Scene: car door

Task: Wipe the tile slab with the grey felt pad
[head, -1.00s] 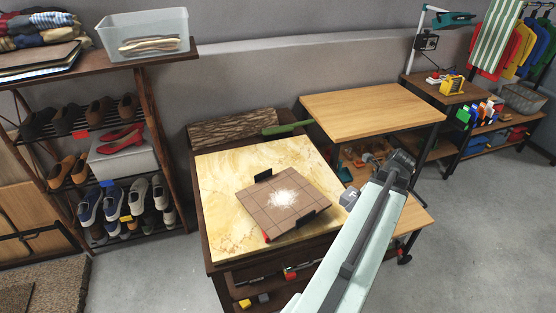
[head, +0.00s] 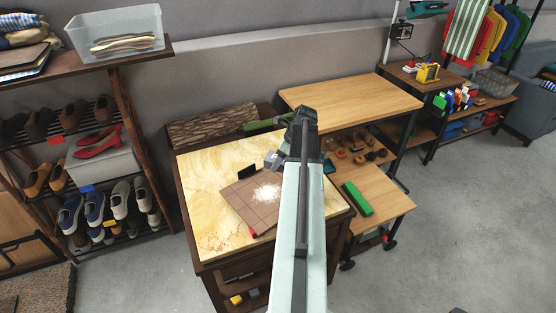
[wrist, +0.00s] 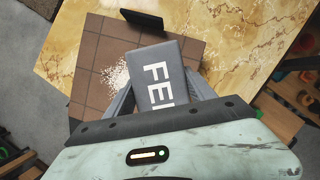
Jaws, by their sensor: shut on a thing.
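The brown tile slab (head: 240,195) lies on a yellow marble-patterned top, with a patch of white powder (head: 268,192) on it. In the wrist view the slab (wrist: 88,85) shows behind the pad, and the powder (wrist: 115,75) lies just left of the pad. My gripper (head: 273,160) is shut on the grey felt pad (wrist: 165,75), which bears white lettering. The pad seems to be held above the slab's right part; whether it touches cannot be told. My arm hides the slab's right side in the head view.
A black stop (head: 247,171) stands at the slab's back edge; it also shows in the wrist view (wrist: 141,19). A bark-covered log (head: 212,126) and a green-handled tool (head: 265,124) lie behind.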

